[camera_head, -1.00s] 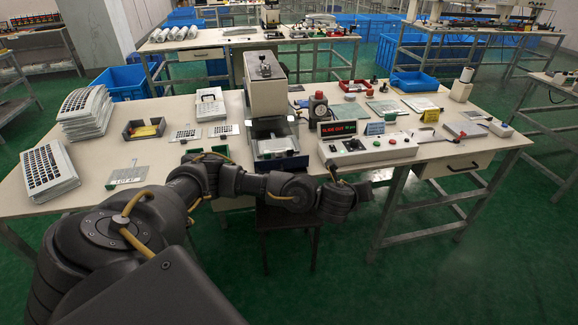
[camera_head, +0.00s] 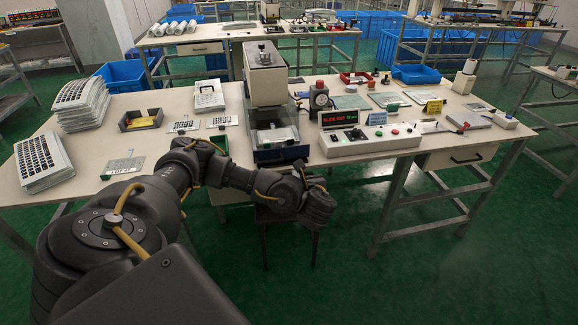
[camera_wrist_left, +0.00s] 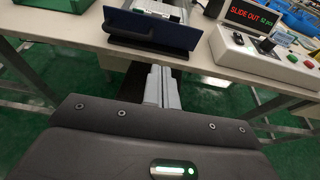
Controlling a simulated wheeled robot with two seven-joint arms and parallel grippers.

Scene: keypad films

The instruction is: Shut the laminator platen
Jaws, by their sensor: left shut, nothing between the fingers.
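The laminator (camera_head: 265,82) is a tall pale machine at the middle of the table. Its platen slide (camera_head: 279,134) sticks out at the front, toward me, and has a dark blue front plate (camera_head: 282,154). In the left wrist view the blue front plate (camera_wrist_left: 172,34) with its dark handle (camera_wrist_left: 143,40) is above and ahead of my left gripper (camera_wrist_left: 162,74). The left fingers are pressed together, empty, below the table edge and apart from the plate. In the head view the left wrist (camera_head: 318,206) is in front of the table; its fingertips are hard to see. My right gripper is not in view.
A control box (camera_head: 370,139) with a red "SLIDE OUT" display (camera_head: 340,117) stands right of the laminator. A grey tray (camera_head: 140,120) and stacked keypad sheets (camera_head: 80,103) lie left. A dark stool (camera_head: 290,215) stands under the table front.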

